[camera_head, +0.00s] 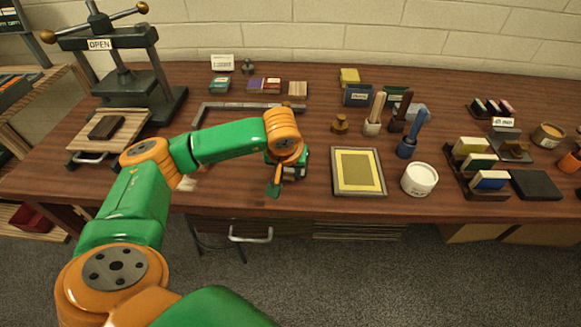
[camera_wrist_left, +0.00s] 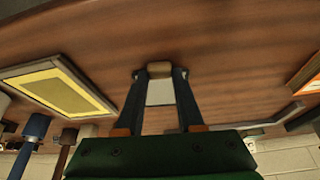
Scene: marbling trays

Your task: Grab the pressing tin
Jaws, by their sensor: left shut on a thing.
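My left gripper (camera_head: 275,188) reaches down near the front middle of the table. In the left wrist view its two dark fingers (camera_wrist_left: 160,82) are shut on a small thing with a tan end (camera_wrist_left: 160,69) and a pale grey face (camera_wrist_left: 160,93). I cannot tell whether this is the pressing tin; in the head view the gripper mostly hides it. A white round tin (camera_head: 419,180) with a small unreadable label stands upright on the table, well to the right of the gripper. My right gripper is not in view.
A yellow framed panel (camera_head: 338,185) lies just right of my left gripper. A grey angled bar (camera_head: 240,106) lies behind it. A press marked OPEN (camera_head: 155,75) stands at the left. Upright handled tools (camera_head: 373,125) and a stepped rack (camera_head: 457,180) fill the right side.

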